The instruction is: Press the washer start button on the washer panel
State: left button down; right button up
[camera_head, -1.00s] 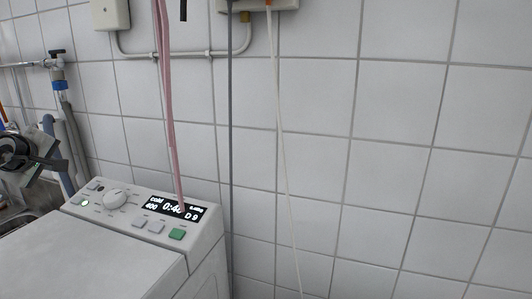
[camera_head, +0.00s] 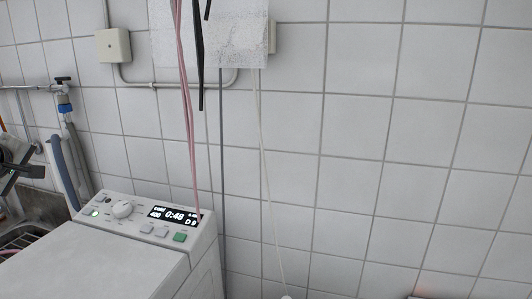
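The washer (camera_head: 105,262) stands at the lower left, with its control panel (camera_head: 118,226) along the back of its top. The panel has a round white knob (camera_head: 123,209), a lit display (camera_head: 174,215), two grey buttons (camera_head: 154,230) and a green button (camera_head: 180,237) at its right end. A small green light (camera_head: 94,212) glows at the left end. My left gripper (camera_head: 14,168) is partly cut off at the left edge, well apart from the panel; its opening cannot be made out. My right gripper is not in view.
Pink and dark cords (camera_head: 187,110) hang in front of the tiled wall (camera_head: 370,150), the pink one passing the display's right end. A translucent sheet (camera_head: 238,40) hangs above. A pipe with a blue valve (camera_head: 64,103) and a sink (camera_head: 30,235) are at left.

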aim_at(178, 237)
jog(key=k, duration=1.15)
